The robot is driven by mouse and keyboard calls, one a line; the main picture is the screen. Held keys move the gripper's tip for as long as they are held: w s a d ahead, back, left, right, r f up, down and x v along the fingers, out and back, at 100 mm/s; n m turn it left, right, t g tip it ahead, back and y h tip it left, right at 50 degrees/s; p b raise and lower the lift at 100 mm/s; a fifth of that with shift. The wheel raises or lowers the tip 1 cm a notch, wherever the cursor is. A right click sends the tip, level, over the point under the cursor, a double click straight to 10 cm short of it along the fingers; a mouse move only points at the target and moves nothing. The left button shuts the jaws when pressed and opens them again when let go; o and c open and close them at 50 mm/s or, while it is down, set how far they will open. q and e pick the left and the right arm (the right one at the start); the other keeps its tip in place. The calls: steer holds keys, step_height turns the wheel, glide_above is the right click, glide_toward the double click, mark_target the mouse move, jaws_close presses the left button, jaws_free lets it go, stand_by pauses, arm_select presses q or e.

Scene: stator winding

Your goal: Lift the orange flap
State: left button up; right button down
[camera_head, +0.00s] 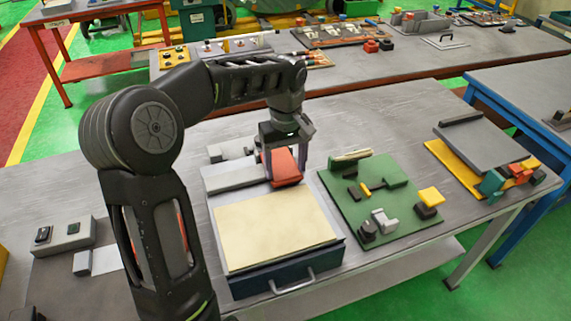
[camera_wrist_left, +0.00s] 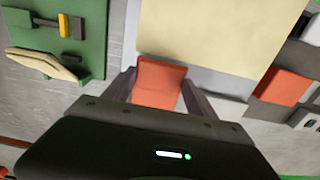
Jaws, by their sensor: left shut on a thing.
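The orange flap (camera_head: 288,168) sits at the back edge of a box with a cream top panel (camera_head: 275,228). My left gripper (camera_head: 285,160) reaches down from above and is shut on the flap, with one finger on each side. In the left wrist view, the flap (camera_wrist_left: 160,76) lies between the two fingers (camera_wrist_left: 158,92), next to the cream panel (camera_wrist_left: 225,30). The flap's lower end is hidden by the gripper body in that view. My right gripper is not in view.
A green board (camera_head: 350,205) with small parts lies right of the box. A drawer handle (camera_head: 292,283) is at the box front. A grey control box (camera_head: 65,236) stands at left. A second orange piece (camera_wrist_left: 283,86) shows in the wrist view. My left arm hides part of the table.

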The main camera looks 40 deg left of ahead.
arm_select(q)
jaws_close()
stand_by(0.3)
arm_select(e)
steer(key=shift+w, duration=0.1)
